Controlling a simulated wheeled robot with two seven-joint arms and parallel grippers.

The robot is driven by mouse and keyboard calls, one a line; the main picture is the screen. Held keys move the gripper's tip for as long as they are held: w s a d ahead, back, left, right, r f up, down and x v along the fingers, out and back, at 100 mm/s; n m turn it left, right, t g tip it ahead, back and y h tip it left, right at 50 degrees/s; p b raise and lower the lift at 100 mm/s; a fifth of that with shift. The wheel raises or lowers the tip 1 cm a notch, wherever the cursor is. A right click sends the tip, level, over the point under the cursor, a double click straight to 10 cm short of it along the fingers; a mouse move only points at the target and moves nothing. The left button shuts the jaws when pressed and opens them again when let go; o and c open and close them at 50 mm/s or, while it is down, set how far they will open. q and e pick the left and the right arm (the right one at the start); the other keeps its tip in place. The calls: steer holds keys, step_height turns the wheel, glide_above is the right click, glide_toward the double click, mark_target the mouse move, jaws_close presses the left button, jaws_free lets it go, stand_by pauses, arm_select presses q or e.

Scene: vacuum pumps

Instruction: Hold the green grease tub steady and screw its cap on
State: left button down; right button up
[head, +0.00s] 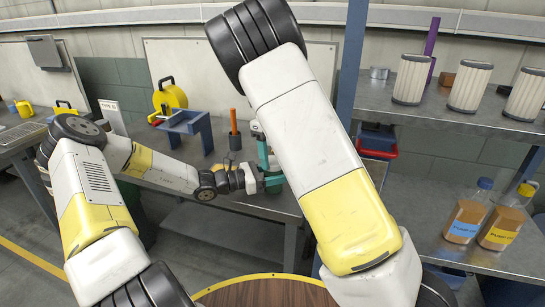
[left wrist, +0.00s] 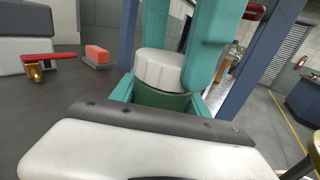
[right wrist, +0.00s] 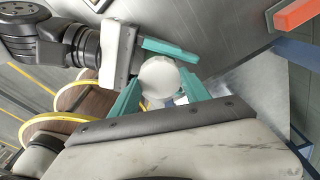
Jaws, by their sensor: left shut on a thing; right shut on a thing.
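The green grease tub (left wrist: 160,98) stands upright between the teal fingers of my left gripper (left wrist: 160,97), which is shut on it. The white ribbed cap (left wrist: 162,70) sits on top of the tub, level as far as I can see. My right gripper (right wrist: 160,92) reaches down from above, shut on the cap, which shows as a round white disc in the right wrist view (right wrist: 159,78). In the head view my right gripper (head: 263,150) is above my left gripper (head: 272,182), over the workbench (head: 270,208). The tub is mostly hidden there, and the thread is covered.
A blue stand (head: 185,124) and an orange-handled tool (head: 234,127) in a dark holder are left of the grippers. A red-handled valve (left wrist: 45,60) and red block (left wrist: 97,55) lie on the bench. A blue post (head: 347,70) and shelving with filters (head: 411,78) bound the right.

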steer(key=m, duration=0.5)
steer(key=shift+d, duration=0.1)
steer(key=m, duration=0.3)
steer(key=shift+m+y, duration=0.3)
steer(key=shift+y, duration=0.1)
steer(key=o, duration=1.4)
steer(key=shift+o, duration=0.2)
steer(key=shift+r, duration=2.25)
